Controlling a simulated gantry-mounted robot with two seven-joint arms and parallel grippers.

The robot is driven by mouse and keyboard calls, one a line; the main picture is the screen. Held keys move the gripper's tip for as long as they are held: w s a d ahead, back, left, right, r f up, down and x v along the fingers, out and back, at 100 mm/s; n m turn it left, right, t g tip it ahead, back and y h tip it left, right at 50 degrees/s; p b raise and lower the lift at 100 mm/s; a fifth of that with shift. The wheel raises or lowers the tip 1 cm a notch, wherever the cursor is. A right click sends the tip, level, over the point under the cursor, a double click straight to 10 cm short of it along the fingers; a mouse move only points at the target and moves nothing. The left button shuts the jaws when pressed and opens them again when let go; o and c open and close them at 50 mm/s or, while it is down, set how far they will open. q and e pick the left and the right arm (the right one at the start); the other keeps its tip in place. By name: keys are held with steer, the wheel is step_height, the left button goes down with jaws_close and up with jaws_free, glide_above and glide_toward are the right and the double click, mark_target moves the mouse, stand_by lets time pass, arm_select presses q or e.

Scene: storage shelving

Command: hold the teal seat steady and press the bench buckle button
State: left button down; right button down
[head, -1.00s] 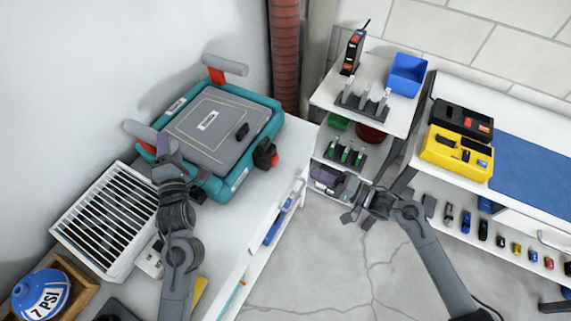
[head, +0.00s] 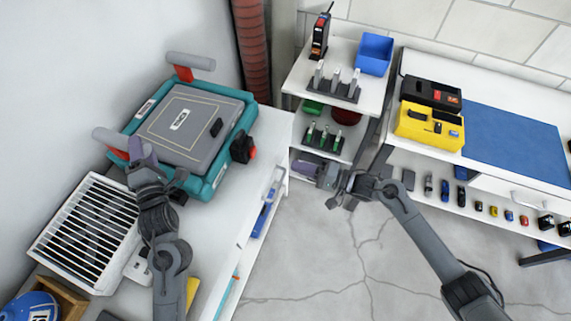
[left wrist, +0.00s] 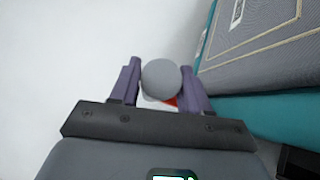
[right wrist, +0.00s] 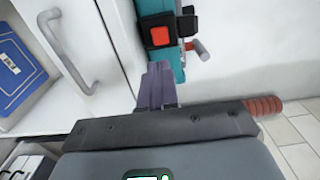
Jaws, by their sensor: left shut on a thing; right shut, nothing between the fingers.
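The teal seat (head: 232,140) with a grey padded top (head: 180,140) rests on the white bench. It has two grey roller handles on red brackets. My left gripper (head: 141,153) is shut on the near-left grey handle (head: 108,137); the handle's round end (left wrist: 161,79) sits between its fingers in the left wrist view. The black buckle (head: 240,147) is on the seat's right side, with a red button (head: 252,153). My right gripper (head: 304,169) is shut and empty, to the right of the buckle and apart from it. In the right wrist view the red button (right wrist: 160,36) lies beyond the closed fingertips (right wrist: 158,72).
A slatted white vent panel (head: 85,232) lies left of my left arm. A white shelf unit (head: 292,82) stands behind my right gripper. A yellow case (head: 428,128) and a blue mat (head: 510,140) lie on the right bench. The floor between the benches is clear.

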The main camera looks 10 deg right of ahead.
mark_target(254, 154)
steer(key=x, duration=1.1)
steer(key=shift+w+a, duration=0.2)
steer(key=shift+a, duration=0.1)
arm_select(q)
steer(key=shift+d, duration=0.15)
arm_select(e)
steer(key=shift+x, duration=0.95)
steer(key=shift+a, duration=0.15)
arm_select(q)
steer(key=shift+d, duration=0.1)
arm_select(e)
steer(key=shift+s, duration=0.1)
steer(key=shift+s+d, duration=0.25)
steer(key=shift+d, duration=0.15)
arm_select(q)
steer(key=shift+a, duration=0.2)
arm_select(e)
steer(key=v, duration=1.3)
steer(key=shift+w+d, duration=0.2)
steer(key=shift+d, duration=0.2)
